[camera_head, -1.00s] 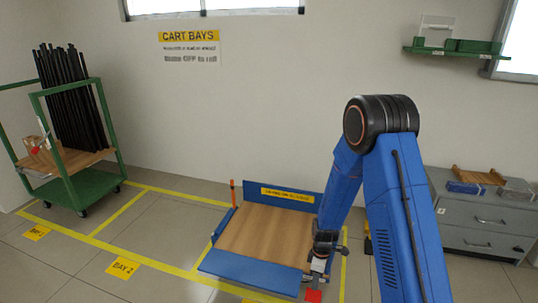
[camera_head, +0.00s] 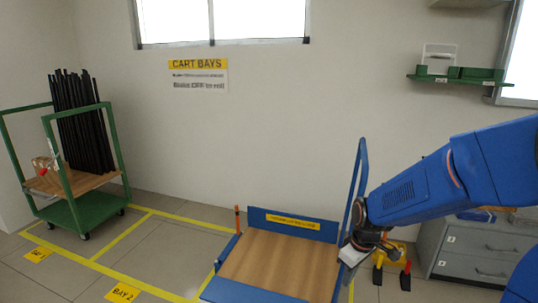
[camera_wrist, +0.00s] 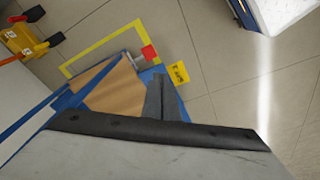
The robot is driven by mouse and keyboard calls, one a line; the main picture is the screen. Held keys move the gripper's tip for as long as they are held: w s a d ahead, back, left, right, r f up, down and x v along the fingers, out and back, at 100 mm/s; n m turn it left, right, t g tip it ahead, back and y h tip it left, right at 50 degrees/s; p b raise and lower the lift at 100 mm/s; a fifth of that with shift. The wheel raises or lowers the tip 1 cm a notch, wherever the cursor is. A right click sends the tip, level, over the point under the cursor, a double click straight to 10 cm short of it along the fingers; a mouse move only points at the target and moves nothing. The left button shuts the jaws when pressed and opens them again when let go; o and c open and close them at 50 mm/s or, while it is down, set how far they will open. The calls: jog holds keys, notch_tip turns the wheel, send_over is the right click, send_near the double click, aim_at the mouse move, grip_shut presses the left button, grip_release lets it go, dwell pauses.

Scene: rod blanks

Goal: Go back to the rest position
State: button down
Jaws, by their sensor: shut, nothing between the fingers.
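My arm reaches in from the right in the head view, and my gripper hangs at its end near the right side of the blue cart (camera_head: 221,289). In the wrist view my gripper (camera_wrist: 160,84) shows as two dark grey fingers, shut together with nothing between them. The cart's wooden deck (camera_head: 275,265) is bare where it shows. The deck (camera_wrist: 118,92) lies below and beyond the fingers in the wrist view. The blue upright handle (camera_head: 360,170) of the cart stands just behind my wrist.
A yellow object (camera_head: 393,254) with red and black parts stands by the wall, right of my wrist. A grey drawer cabinet (camera_head: 480,252) is behind my arm. A green cart (camera_head: 85,213) with several black rods stands left. Floor between the carts is clear.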

jog(key=s+d+r+m+t, duration=0.1)
jog(key=s+d+r+m, duration=0.1)
jog(key=s+r, duration=0.5)
jog(key=s+d+r+m+t, duration=0.2)
jog(key=s+r+m, duration=0.3)
jog(key=s, duration=0.9)
notch_tip(320, 180, up, 3)
jog(key=shift+s+d+r+m+h, duration=0.1)
jog(key=shift+s+d+m+h, duration=0.1)
jog(key=shift+d+m+h, duration=0.25)
